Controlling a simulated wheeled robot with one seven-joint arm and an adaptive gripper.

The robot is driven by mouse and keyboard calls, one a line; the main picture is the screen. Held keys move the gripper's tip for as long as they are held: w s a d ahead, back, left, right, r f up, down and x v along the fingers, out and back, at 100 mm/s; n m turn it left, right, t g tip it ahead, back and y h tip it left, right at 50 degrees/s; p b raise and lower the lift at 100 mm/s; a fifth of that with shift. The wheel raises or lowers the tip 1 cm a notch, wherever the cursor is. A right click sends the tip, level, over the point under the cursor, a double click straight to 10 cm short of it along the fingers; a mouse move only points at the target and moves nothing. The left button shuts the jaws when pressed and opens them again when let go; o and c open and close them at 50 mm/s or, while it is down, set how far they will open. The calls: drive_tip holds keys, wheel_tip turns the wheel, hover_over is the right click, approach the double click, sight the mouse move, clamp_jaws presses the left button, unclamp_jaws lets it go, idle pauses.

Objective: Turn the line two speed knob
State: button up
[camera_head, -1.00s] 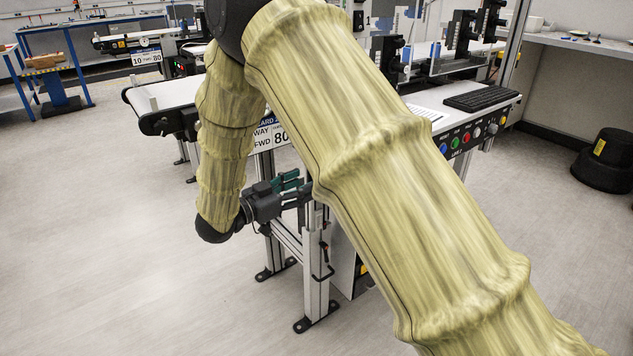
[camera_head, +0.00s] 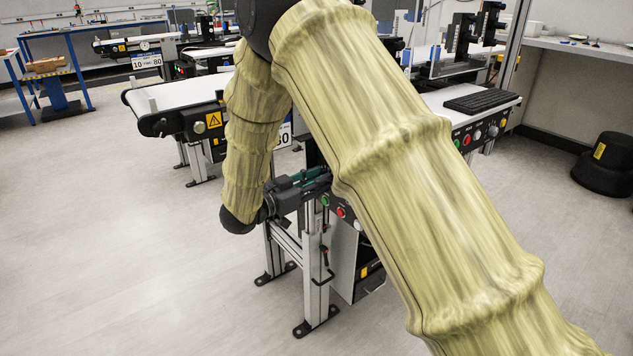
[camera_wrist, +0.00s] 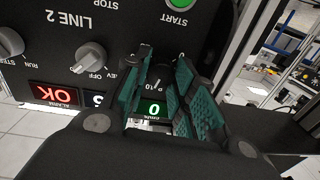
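In the wrist view the black LINE 2 panel (camera_wrist: 48,42) fills the upper left. A dark round knob (camera_wrist: 158,74), with a 10 mark beside it, sits between the teal fingers of my gripper (camera_wrist: 163,84). The fingers are spread, one on each side of the knob; contact cannot be made out. A green-lit display (camera_wrist: 153,109) shows just below the knob. In the head view my gripper (camera_head: 314,181) is at the end of the conveyor frame, and my arm hides most of the panel.
Two grey knobs (camera_wrist: 88,57) and (camera_wrist: 10,42), a green START button (camera_wrist: 181,3) and a red OK display (camera_wrist: 54,94) are on the same panel. In the head view a conveyor belt (camera_head: 180,93) and a keyboard (camera_head: 481,101) stand behind my arm. The floor at left is clear.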

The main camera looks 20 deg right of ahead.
drive_tip(key=shift+c, duration=1.4)
drive_tip(key=shift+f+m+h+b, duration=0.15)
drive_tip(key=shift+m+b, duration=0.45)
drive_tip(key=shift+m, duration=2.35)
drive_tip(key=shift+f+m+h+b, duration=0.15)
drive_tip(key=shift+m+b, duration=0.45)
drive_tip(key=shift+m, duration=2.35)
drive_tip(key=shift+r, duration=0.1)
drive_tip(key=o, duration=1.1)
drive_tip(key=shift+c, duration=0.2)
